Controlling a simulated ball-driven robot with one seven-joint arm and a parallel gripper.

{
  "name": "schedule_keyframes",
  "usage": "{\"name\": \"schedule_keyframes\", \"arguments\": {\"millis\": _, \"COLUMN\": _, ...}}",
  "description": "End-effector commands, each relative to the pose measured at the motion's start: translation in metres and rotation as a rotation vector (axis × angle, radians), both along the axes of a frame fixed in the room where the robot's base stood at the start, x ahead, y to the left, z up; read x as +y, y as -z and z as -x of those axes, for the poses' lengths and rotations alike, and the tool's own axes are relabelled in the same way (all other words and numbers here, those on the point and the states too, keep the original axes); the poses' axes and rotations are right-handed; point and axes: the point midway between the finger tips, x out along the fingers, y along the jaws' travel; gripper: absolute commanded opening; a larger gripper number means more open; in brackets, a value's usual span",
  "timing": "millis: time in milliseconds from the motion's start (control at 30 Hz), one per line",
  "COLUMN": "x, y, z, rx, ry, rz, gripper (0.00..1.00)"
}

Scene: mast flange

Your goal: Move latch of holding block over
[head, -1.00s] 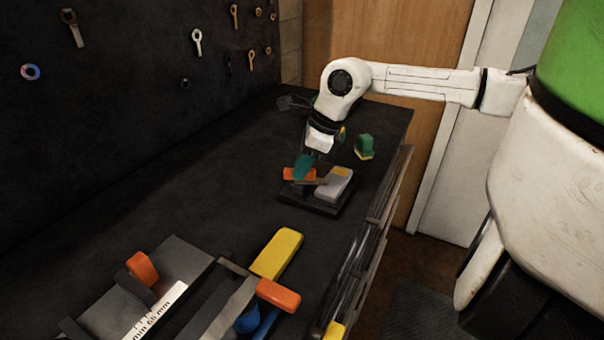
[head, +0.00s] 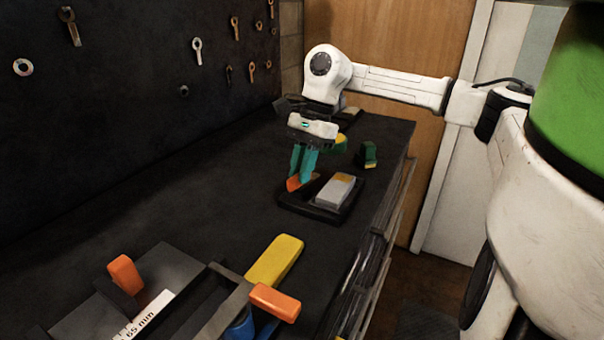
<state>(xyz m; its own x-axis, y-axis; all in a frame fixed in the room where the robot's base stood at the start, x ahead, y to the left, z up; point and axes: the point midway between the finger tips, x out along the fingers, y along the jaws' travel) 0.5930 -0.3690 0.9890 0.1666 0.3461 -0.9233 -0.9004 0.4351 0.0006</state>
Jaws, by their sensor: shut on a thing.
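The holding block (head: 322,212) is a dark, low base near the far right of the bench, with a grey piece (head: 334,191) with a tan end lying in it. Its latch has an orange handle (head: 293,184) at the left side of the base. My gripper (head: 301,180) points down with its teal fingers shut on the orange handle. The fingers hide part of the handle, and the latch's exact angle is hard to tell.
In front stands a large fixture with orange handles (head: 274,302), a yellow bar (head: 274,262) and a ruler label (head: 146,314). A green block (head: 369,155) sits behind the holding block. The bench's left middle is clear. Tools hang on the dark wall.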

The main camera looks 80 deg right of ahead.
Motion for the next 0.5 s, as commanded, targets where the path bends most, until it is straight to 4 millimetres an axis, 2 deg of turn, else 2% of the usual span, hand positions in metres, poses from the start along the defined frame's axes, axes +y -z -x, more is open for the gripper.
{"name": "schedule_keyframes", "arguments": {"millis": 200, "x": -0.0010, "y": 0.0007, "z": -0.0013, "rx": -0.001, "ry": -0.128, "rz": 0.003, "gripper": 0.00}}
{"name": "schedule_keyframes", "arguments": {"millis": 500, "x": -0.0013, "y": 0.0000, "z": -0.0014, "rx": 0.000, "ry": -0.217, "rz": 0.003, "gripper": 0.00}}
